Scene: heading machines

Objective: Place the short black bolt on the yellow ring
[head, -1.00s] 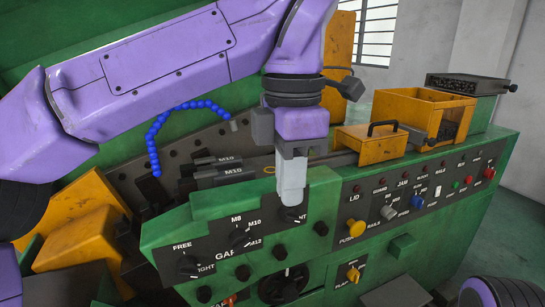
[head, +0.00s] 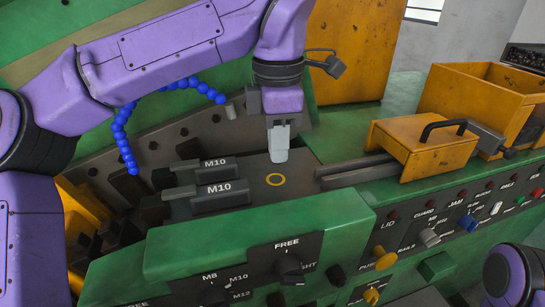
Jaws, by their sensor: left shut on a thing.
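The yellow ring (head: 275,180) is a thin circle on the dark grey flat plate, in the middle of the head view. My left gripper (head: 278,157) points down with its pale fingers close together, and its tips show just above the ring in the picture. The gap between tips and plate cannot be told exactly. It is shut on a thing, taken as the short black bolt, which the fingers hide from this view. The ring is fully visible and nothing is seen lying on it. My right gripper is not in view.
Two dark bars marked M10 (head: 220,198) lie left of the ring. A grey rail (head: 345,174) and a yellow lidded box (head: 425,150) with a black handle stand to the right. A blue segmented hose (head: 122,135) hangs at the left. The green panel (head: 210,245) with knobs is in front.

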